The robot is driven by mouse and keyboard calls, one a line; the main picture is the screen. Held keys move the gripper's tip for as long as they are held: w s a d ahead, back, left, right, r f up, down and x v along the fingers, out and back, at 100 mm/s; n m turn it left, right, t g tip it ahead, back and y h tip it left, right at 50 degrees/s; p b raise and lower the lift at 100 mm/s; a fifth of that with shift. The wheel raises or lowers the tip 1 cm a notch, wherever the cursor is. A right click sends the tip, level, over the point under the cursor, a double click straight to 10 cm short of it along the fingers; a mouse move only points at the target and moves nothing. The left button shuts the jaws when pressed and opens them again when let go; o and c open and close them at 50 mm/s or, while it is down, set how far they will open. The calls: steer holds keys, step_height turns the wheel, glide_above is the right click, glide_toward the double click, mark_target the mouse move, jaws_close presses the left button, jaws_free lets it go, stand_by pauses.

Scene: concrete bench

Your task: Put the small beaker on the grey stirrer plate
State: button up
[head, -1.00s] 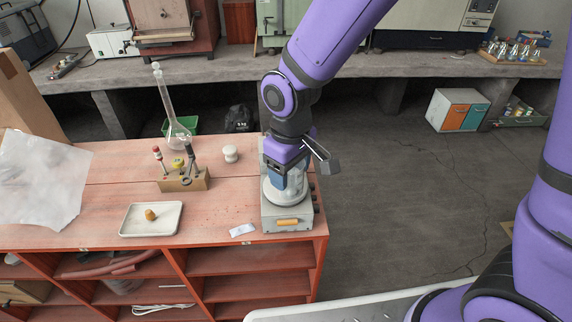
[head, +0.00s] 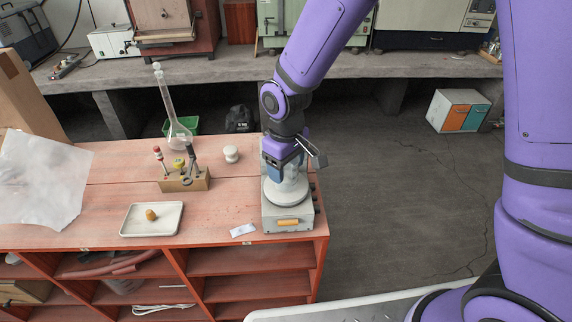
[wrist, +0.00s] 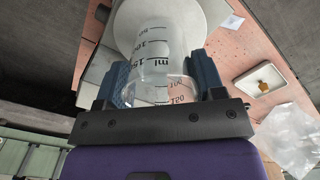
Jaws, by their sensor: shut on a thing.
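The small clear beaker (wrist: 160,48) with printed graduations is between the two blue finger pads of my gripper (wrist: 163,88) in the wrist view. My gripper (head: 284,172) is shut on it and points down over the grey stirrer plate (head: 288,212). The stirrer has a white round top (head: 285,194) and an orange label in front. In the head view the beaker (head: 296,172) is partly hidden by my gripper. Its base lies over the white top (wrist: 205,18); I cannot tell whether it touches.
Left of the stirrer stand a white lidded jar (head: 231,153), a wooden block with tools (head: 184,181), a tall glass flask (head: 176,125) and a white tray (head: 134,226) holding a small brown piece. A paper label (head: 242,230) lies beside the stirrer. The bench's right edge is close.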

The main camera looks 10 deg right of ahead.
steer(key=shift+f, duration=0.1)
steer(key=o, duration=1)
step_height(320, 180, up, 12)
steer(key=s+d+r+m+t, duration=0.1)
steer(key=s+d+r+m, duration=0.1)
steer(key=d+r, duration=0.55)
steer(key=s+d+r+m+t, duration=0.2)
steer(key=s+d+r+m, duration=0.1)
steer(key=s+d, duration=0.5)
steer(key=s+d+r+m+t, duration=0.2)
steer(key=s+d+r+m, duration=0.1)
steer(key=s+d, duration=0.5)
steer(key=shift+s+d+r+m, duration=0.3)
steer(key=shift+d+r, duration=0.25)
steer(key=shift+r, duration=0.2)
